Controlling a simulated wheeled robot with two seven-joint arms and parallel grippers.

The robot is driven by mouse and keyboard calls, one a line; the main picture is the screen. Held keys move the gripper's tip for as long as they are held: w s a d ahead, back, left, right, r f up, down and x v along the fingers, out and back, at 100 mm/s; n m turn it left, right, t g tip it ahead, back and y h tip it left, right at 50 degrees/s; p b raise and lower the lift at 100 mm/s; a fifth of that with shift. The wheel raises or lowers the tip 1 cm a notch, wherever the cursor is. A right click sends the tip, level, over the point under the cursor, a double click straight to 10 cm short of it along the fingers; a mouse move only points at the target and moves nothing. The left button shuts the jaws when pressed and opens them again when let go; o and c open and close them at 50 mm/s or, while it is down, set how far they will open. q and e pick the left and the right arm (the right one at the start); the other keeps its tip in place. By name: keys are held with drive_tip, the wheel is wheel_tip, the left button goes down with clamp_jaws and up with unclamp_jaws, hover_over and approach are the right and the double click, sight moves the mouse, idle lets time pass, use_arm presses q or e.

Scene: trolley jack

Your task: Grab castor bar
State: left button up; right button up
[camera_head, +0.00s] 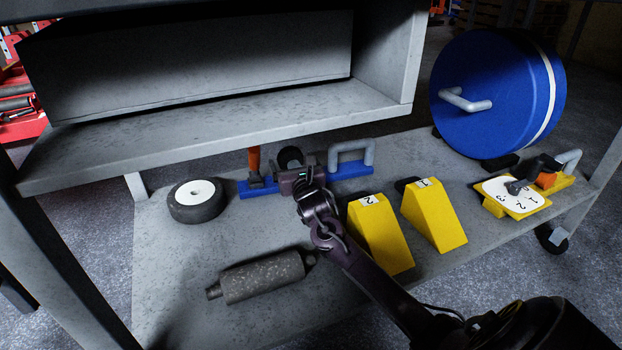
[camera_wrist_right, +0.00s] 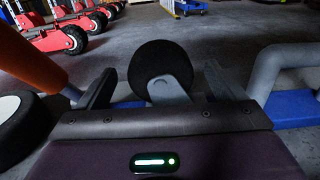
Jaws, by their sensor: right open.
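The castor bar is a blue bar (camera_head: 352,169) on the trolley's lower shelf, with an orange upright (camera_head: 254,160) at its left, a black castor wheel (camera_head: 290,156) in the middle and a grey loop handle (camera_head: 351,148) at its right. My right gripper (camera_head: 293,171) is open at the bar's middle and hides part of it. In the right wrist view, its fingers (camera_wrist_right: 158,88) stand on either side of the wheel (camera_wrist_right: 158,62) and its grey fork (camera_wrist_right: 172,90). Whether they touch is unclear. My left gripper is not in view.
Yellow wedges marked 2 (camera_head: 382,235) and 1 (camera_head: 436,215) stand right of my arm. A dark cylinder (camera_head: 262,276) and a black-and-white wheel (camera_head: 197,200) lie left. A grey upper shelf (camera_head: 230,125) overhangs behind. A blue drum (camera_head: 490,95) stands at the right.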

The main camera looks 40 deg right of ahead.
drive_tip(key=shift+b+x, duration=0.4)
drive_tip(key=shift+x, duration=0.75)
clamp_jaws()
drive_tip(key=shift+d+r, duration=0.1)
drive_tip(key=shift+r, duration=0.15)
